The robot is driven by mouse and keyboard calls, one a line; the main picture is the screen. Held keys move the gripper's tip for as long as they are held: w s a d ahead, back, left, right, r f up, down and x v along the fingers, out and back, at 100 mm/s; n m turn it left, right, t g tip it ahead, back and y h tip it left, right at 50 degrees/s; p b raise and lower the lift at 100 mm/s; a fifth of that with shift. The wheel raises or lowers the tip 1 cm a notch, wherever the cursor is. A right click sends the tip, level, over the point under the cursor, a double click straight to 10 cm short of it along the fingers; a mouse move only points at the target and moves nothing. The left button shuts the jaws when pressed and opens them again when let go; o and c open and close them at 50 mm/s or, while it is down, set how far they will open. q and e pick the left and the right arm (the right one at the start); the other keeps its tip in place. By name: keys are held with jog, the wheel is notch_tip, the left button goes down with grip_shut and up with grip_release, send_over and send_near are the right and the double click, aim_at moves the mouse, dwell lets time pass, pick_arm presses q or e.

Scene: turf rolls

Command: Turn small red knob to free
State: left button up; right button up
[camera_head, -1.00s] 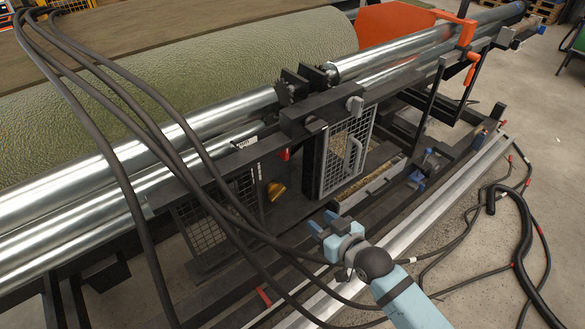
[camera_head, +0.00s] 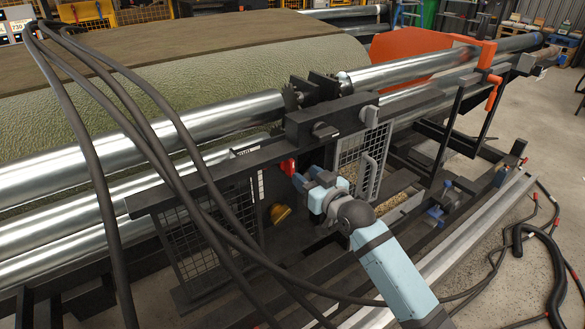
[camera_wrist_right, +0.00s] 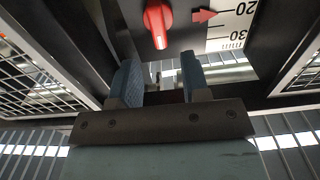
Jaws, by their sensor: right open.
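The small red knob (camera_head: 289,166) is on the dark frame of the machine, just left of the mesh gate in the head view. In the right wrist view the knob (camera_wrist_right: 158,22) is at the top, its grip standing nearly upright. A red pointer (camera_wrist_right: 204,15) and a white scale with 20 and 30 (camera_wrist_right: 232,22) are to its right. My right gripper (camera_head: 304,180) is just below and right of the knob. Its blue fingers (camera_wrist_right: 160,76) are open and empty, apart from the knob. My left gripper is out of view.
A mesh gate (camera_head: 362,160) stands right of the knob. A yellow-brown part (camera_head: 280,213) is below it. Dark hoses (camera_head: 150,130) hang across the left side. Steel rollers (camera_head: 215,112) and a green roll (camera_head: 200,65) lie behind.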

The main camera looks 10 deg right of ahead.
aim_at(293, 166)
jog(key=x, duration=0.6)
jog(key=shift+w+a+b, duration=0.1)
jog(key=shift+w+b, duration=0.1)
jog(key=shift+b, duration=0.2)
grip_shut()
